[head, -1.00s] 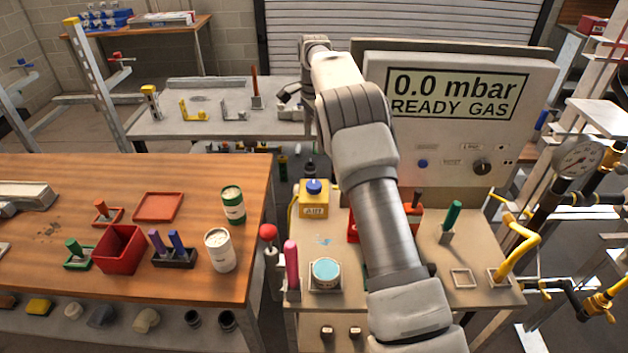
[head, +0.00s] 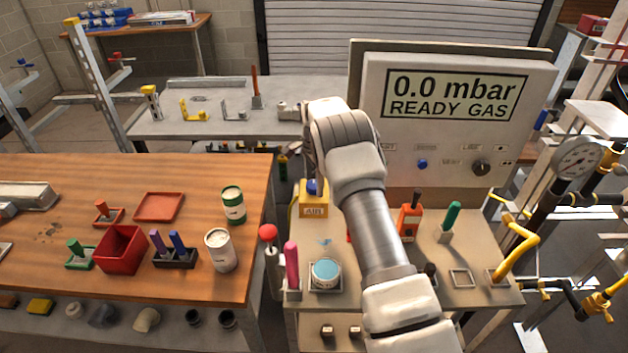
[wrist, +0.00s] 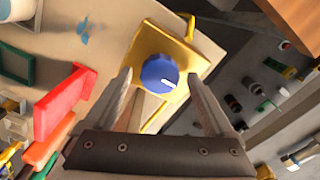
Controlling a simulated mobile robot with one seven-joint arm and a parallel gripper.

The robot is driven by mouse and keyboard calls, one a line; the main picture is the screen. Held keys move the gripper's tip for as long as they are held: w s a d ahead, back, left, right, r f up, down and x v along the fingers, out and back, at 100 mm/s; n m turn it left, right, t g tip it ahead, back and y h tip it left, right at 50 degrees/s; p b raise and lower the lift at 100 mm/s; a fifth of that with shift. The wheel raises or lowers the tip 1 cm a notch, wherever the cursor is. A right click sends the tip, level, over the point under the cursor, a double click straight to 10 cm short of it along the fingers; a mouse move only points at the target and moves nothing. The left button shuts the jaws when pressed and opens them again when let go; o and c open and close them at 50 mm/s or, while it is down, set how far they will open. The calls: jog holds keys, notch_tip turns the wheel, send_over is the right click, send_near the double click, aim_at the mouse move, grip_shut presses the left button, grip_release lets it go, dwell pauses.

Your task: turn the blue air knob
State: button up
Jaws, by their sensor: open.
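The blue air knob (wrist: 160,73) is a round blue knob with a white mark, on top of a yellow box (wrist: 143,44). In the wrist view it lies between and just beyond the fingertips of my gripper (wrist: 158,82), which is open and empty. In the head view the knob (head: 312,187) shows partly, on the yellow AIR box (head: 314,211) at the back left of the right-hand bench. My arm covers the space to its right, and the fingers are mostly hidden there. I cannot tell the exact gap between fingers and knob.
A gauge panel (head: 455,125) reading 0.0 mbar stands behind the bench. A red-topped lever (head: 268,233), a pink handle (head: 291,264) and a blue-topped tin (head: 326,273) are at the bench's front left. An orange holder (head: 410,221) stands right of my arm.

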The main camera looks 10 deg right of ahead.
jog(key=c, duration=1.4)
jog(key=shift+n+b, duration=0.3)
jog(key=shift+n, duration=0.1)
jog(key=n+b, duration=0.2)
jog(key=n, duration=0.1)
jog(key=shift+n, duration=0.3)
jog(key=n+b, duration=0.1)
jog(key=n, duration=0.4)
jog(key=shift+n, duration=0.3)
jog(key=n, duration=0.5)
jog(key=shift+b, duration=0.35)
jog(key=shift+n, duration=2.7)
